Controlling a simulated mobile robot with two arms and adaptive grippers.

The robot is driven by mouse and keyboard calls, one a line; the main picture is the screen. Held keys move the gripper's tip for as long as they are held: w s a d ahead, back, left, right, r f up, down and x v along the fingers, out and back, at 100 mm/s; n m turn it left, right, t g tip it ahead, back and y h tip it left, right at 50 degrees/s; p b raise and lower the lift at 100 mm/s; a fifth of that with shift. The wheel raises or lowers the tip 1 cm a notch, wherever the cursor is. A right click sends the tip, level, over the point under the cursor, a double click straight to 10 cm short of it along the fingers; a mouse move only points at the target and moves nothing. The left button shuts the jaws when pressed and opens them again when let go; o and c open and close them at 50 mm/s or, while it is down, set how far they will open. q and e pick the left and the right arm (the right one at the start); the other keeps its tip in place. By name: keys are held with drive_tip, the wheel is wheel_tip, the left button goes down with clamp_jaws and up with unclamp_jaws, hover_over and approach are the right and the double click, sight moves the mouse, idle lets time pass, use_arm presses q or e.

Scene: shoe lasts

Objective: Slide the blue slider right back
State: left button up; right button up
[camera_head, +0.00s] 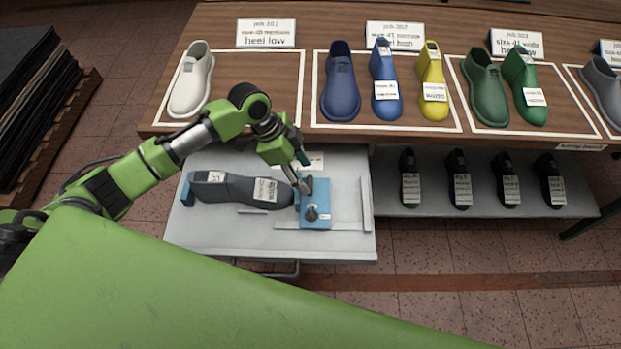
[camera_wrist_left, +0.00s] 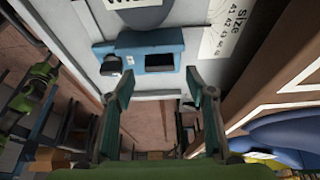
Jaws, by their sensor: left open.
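The blue slider (camera_head: 322,199) is a small block with dark knobs on the grey pull-out tray (camera_head: 335,245). It stands at the toe end of a dark grey shoe last (camera_head: 235,188) lying on its side. In the left wrist view the slider (camera_wrist_left: 165,57) shows beyond the fingertips, with a dark recess and a knob at its left. My left gripper (camera_head: 302,174) is over the slider's upper left side. In the wrist view its fingers (camera_wrist_left: 158,88) are apart with nothing between them. Whether they touch the slider I cannot tell. My right gripper is not in view.
A wooden table behind carries a white shoe last (camera_head: 193,80), blue, yellow and green lasts in outlined areas, and label cards. A lower shelf (camera_head: 400,205) at right holds several black lasts. A blue stop (camera_head: 187,190) stands at the tray's left. A size scale (camera_wrist_left: 225,35) lies beside the slider.

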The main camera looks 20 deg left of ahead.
sight(311, 182)
use_arm(q)
drive_tip(key=x, duration=0.4)
drive_tip(key=shift+d, duration=0.1)
drive_tip(key=shift+f, duration=0.2)
drive_tip(key=shift+d+f, duration=0.1)
drive_tip(key=shift+f, duration=0.1)
clamp_jaws()
drive_tip(key=shift+d, duration=0.15)
drive_tip(key=d, duration=0.2)
drive_tip(key=w+d, duration=0.1)
drive_tip(key=d, duration=0.2)
drive_tip(key=w+d, duration=0.1)
drive_tip(key=d, duration=0.1)
drive_tip(key=shift+w+d, duration=0.15)
drive_tip(key=shift+d, duration=0.2)
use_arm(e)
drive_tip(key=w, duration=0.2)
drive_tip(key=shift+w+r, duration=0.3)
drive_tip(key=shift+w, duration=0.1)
